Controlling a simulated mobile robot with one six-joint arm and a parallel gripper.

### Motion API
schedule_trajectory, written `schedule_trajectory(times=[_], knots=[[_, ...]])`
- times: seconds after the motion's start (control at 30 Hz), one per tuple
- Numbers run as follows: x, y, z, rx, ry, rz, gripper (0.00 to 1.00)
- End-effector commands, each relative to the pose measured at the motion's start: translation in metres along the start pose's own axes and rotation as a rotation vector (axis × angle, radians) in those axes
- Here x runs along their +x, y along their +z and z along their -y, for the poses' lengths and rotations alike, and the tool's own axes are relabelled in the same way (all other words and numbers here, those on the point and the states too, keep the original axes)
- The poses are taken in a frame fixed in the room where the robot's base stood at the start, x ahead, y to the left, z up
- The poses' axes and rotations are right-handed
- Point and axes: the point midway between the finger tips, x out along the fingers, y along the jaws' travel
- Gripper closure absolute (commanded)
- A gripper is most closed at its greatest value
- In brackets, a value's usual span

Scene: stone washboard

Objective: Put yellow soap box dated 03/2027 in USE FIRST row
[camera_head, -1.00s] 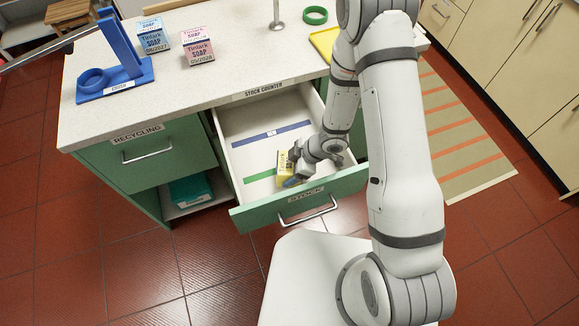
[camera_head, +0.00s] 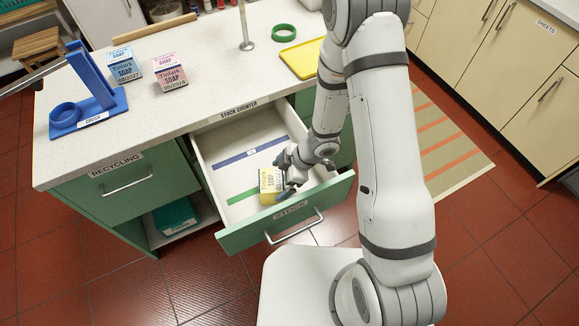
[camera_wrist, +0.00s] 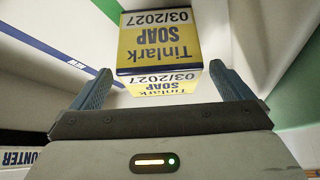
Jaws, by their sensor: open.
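The yellow soap box (camera_head: 270,183) has a dark blue band and lies in the open STOCK drawer, at the right end of the green strip (camera_head: 242,194). In the wrist view the yellow soap box (camera_wrist: 160,48) shows 03/2027 upside down on two faces. My gripper (camera_head: 284,188) is open at the box's right side; in the wrist view its fingers (camera_wrist: 163,88) stand apart with the box's near end between or just beyond their tips. I cannot tell whether they touch it. No USE FIRST label is readable.
A blue strip (camera_head: 250,154) marked NEW in the wrist view crosses the drawer. The drawer front (camera_head: 287,213) and walls surround the gripper. On the counter stand a blue soap box (camera_head: 122,69), a pink soap box (camera_head: 171,77), a blue stand (camera_head: 95,85) and a yellow tray (camera_head: 299,60).

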Motion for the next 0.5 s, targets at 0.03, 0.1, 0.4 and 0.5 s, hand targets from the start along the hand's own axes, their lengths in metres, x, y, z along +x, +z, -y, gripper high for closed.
schedule_trajectory(times=[0.03, 0.1, 0.4, 0.5], knots=[[-0.015, -0.001, -0.001, 0.001, 0.005, 0.000, 0.01], [-0.030, -0.001, -0.001, 0.000, 0.005, 0.000, 0.01], [-0.069, 0.000, 0.000, 0.002, 0.001, 0.000, 0.01], [-0.072, 0.000, 0.000, 0.001, 0.000, 0.000, 0.01]])
